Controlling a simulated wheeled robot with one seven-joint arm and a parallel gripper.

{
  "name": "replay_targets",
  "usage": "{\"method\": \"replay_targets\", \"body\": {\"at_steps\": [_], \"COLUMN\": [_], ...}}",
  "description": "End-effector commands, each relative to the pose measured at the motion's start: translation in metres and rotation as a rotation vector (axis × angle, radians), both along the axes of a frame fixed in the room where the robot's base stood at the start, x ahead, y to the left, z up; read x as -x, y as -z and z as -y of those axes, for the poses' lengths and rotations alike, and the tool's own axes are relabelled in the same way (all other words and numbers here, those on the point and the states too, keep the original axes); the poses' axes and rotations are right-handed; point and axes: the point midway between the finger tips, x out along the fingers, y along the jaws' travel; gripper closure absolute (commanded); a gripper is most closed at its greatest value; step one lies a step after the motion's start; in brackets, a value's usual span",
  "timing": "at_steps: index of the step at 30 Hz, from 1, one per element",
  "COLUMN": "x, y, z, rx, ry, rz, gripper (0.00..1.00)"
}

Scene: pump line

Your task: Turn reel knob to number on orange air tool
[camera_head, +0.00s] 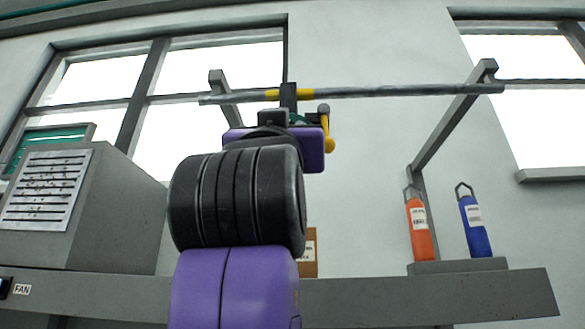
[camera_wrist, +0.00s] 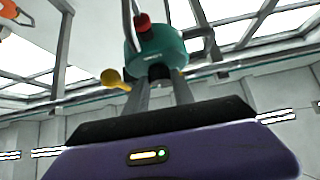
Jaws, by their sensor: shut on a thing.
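The teal reel (camera_wrist: 157,58) hangs from the overhead rail, with a red part on it and a yellow ball-ended handle (camera_wrist: 110,78) at its left. In the head view my arm covers most of the reel, leaving a bit of teal and the yellow handle (camera_head: 328,140). My gripper (camera_wrist: 162,80) reaches up to the reel's near face and is shut there, apparently on its knob; the knob and its numbers are hidden between the fingers. The orange air tool (camera_head: 420,229) stands upright on a small grey base at the right; its label is too small to read.
A blue tool (camera_head: 475,226) stands right of the orange one. The rail (camera_head: 400,91) spans above on grey brackets. A grey fan box (camera_head: 115,210) sits left on the long shelf (camera_head: 380,300). A brown labelled box (camera_head: 308,255) is partly behind my arm.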

Motion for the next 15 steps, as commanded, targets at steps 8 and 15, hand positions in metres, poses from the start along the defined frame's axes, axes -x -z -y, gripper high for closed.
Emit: {"method": "replay_targets", "body": {"at_steps": [8,15], "x": [-0.0008,-0.0013], "y": [-0.0014,-0.003], "z": [-0.0084,-0.0096], "rx": [-0.235,-0.402], "ry": [-0.003,0.0], "rz": [-0.006,-0.005], "gripper": [1.0,1.0]}}
